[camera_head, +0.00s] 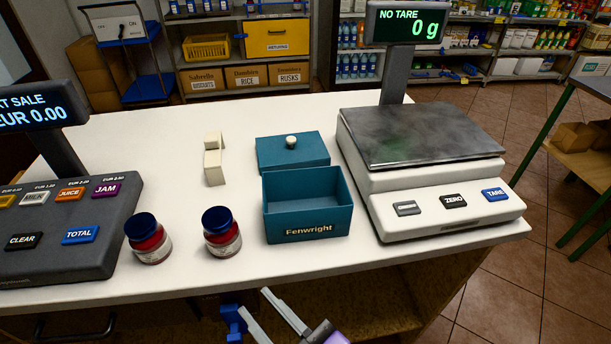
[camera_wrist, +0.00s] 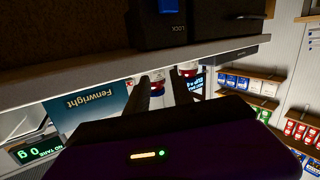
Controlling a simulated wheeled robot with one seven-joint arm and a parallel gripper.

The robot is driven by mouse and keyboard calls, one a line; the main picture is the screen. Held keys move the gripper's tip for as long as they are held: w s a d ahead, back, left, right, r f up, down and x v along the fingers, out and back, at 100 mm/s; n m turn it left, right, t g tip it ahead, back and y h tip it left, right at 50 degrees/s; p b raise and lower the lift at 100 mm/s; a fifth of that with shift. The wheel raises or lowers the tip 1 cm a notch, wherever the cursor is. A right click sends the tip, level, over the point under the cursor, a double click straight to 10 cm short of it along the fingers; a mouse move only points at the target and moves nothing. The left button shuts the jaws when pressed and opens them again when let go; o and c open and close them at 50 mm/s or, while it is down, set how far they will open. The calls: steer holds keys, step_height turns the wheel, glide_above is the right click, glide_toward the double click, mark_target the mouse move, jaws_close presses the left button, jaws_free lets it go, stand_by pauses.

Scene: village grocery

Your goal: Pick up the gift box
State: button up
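The gift box is an open teal box (camera_head: 307,208) lettered "Fenwright", upright near the front edge of the counter. It looks empty. Its teal lid (camera_head: 285,156) with a white knob lies just behind it. The box shows upside down in the wrist view (camera_wrist: 88,108). My gripper (camera_head: 253,299) is below and in front of the counter edge, apart from the box and slightly left of it. Its two fingers are spread with a gap between them, and in the wrist view (camera_wrist: 162,84) nothing is held there.
Two red jars with blue lids (camera_head: 149,240) (camera_head: 222,234) stand left of the box. A cream block-like item (camera_head: 214,160) is behind them. The scale (camera_head: 440,200) stands close on the right, the till (camera_head: 70,225) at far left. The counter edge (camera_head: 150,297) lies between gripper and box.

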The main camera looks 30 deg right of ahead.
steer(key=w+a+r+m+h+p, duration=0.1)
steer(key=w+r+h+p, duration=0.2)
steer(key=r, duration=0.4)
steer(key=w+r+m+h+p, duration=0.1)
steer(key=w+r+m+p, duration=0.1)
steer(key=w+r+p, duration=0.35)
steer(key=s+d+m+g+h+p, duration=0.1)
steer(key=s+d+m+g+h, duration=0.2)
steer(key=d+m+g+h, duration=0.15)
steer(key=shift+m+t, duration=0.25)
steer(key=shift+t, duration=0.2)
steer(key=shift+p+x, duration=1.05)
steer(key=shift+x, duration=5.05)
steer(key=shift+f, duration=0.15)
steer(key=shift+s, duration=0.1)
jaws_close()
